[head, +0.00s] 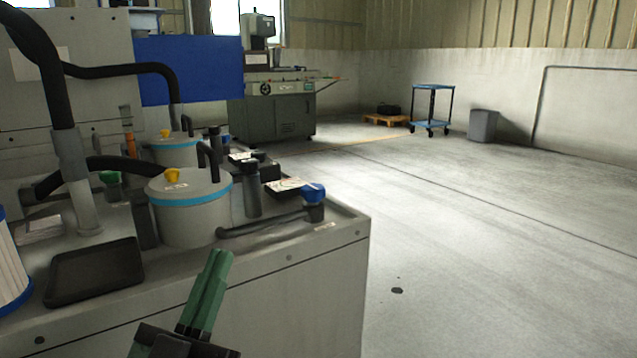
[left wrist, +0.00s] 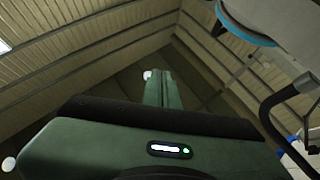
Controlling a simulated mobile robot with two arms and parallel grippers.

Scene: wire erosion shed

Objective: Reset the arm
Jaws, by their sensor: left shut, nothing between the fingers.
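My left gripper (head: 207,290) shows at the bottom of the head view, with green fingers pointing up. Its fingers are shut together with nothing between them. It is in front of the grey machine cabinet (head: 310,290), and I cannot tell how far off. In the left wrist view the gripper (left wrist: 162,76) points up toward the shed roof, its green fingers closed. A grey canister (left wrist: 270,20) with a blue band is at the upper right there. My right gripper is in neither view.
On the cabinet top stand grey canisters (head: 190,215) with blue bands, a black tray (head: 95,272), a black-handled lever (head: 270,221) and hoses. A blue cart (head: 432,108), a grey bin (head: 483,125) and a pallet (head: 385,120) stand far back. The floor to the right is clear.

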